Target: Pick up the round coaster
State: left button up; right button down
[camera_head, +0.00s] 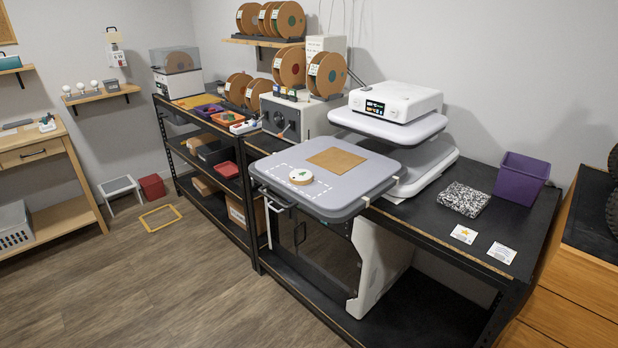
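A round white coaster (301,176) with a small green mark lies flat on a grey, round-cornered platen (352,204). It sits toward the platen's left side, on a white dashed outline. A tan square sheet (337,159) lies behind it on the same platen. Nothing touches the coaster from above. Neither of my grippers shows in the head view.
The grey platen belongs to a white press (395,100) on a black workbench. On the bench to the right are a speckled block (463,199), a purple bin (521,178) and two small cards (464,234). Spools (327,74) stand behind. The floor (130,275) at front left is clear.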

aim_at(303, 176)
jog(key=z, duration=0.4)
jog(key=j+z, duration=0.15)
jog(key=z, duration=0.3)
jog(key=j+z, duration=0.1)
jog(key=z, duration=0.3)
jog(key=j+z, duration=0.4)
jog(key=k+j+z, duration=0.1)
jog(key=j+z, duration=0.3)
jog(key=k+j+z, duration=0.15)
jog(key=j, duration=0.2)
jog(key=j+z, duration=0.1)
jog(key=j, duration=0.25)
jog(key=k+j+z, duration=0.15)
jog(key=k+j, duration=0.15)
jog(key=j, duration=0.2)
jog(key=k+j, duration=0.2)
jog(key=j, duration=0.15)
jog(key=k+j+z, duration=0.1)
jog(key=j, duration=0.25)
